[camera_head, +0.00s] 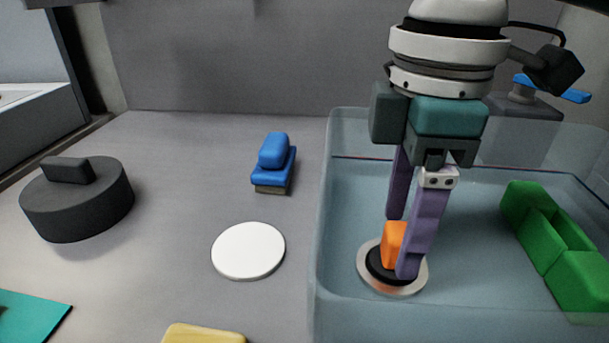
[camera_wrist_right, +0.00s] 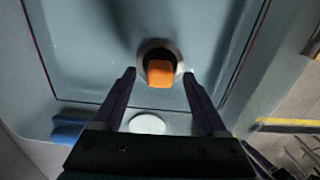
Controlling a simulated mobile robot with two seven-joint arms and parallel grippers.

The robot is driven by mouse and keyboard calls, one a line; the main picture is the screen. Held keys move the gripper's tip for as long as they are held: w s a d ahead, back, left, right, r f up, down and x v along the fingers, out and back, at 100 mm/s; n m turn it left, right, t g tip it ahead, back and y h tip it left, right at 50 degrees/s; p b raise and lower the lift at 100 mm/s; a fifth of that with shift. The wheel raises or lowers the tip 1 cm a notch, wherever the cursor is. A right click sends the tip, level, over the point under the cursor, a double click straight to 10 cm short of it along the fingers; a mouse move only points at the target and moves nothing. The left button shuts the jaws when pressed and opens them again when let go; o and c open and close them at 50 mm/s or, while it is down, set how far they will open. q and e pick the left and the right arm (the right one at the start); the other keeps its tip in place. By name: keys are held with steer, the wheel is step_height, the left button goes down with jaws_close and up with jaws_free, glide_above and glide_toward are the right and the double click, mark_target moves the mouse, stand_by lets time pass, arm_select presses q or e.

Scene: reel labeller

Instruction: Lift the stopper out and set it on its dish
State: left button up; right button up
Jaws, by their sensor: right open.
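The stopper (camera_head: 393,243) has an orange grip on a black plug and sits in a pale ring on the floor of the clear, water-filled basin (camera_head: 322,240). In the right wrist view the orange grip (camera_wrist_right: 159,73) shows inside the round drain ring. My right gripper (camera_head: 401,245) is open, pointing down into the basin, with one purple finger on either side of the grip. Whether the fingers touch it I cannot tell. The dish, a flat white disc (camera_head: 248,251), lies empty on the counter left of the basin; it also shows in the wrist view (camera_wrist_right: 147,124). My left gripper is out of view.
Green blocks (camera_head: 556,245) lie at the basin's right side. On the counter are a blue brush-like object (camera_head: 274,163), a dark round lidded object (camera_head: 76,204), a teal sheet (camera_head: 28,318) and a yellow piece (camera_head: 203,335). A blue-handled fixture (camera_head: 552,88) stands behind.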

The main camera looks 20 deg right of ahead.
jaws_close()
stand_by(0.4)
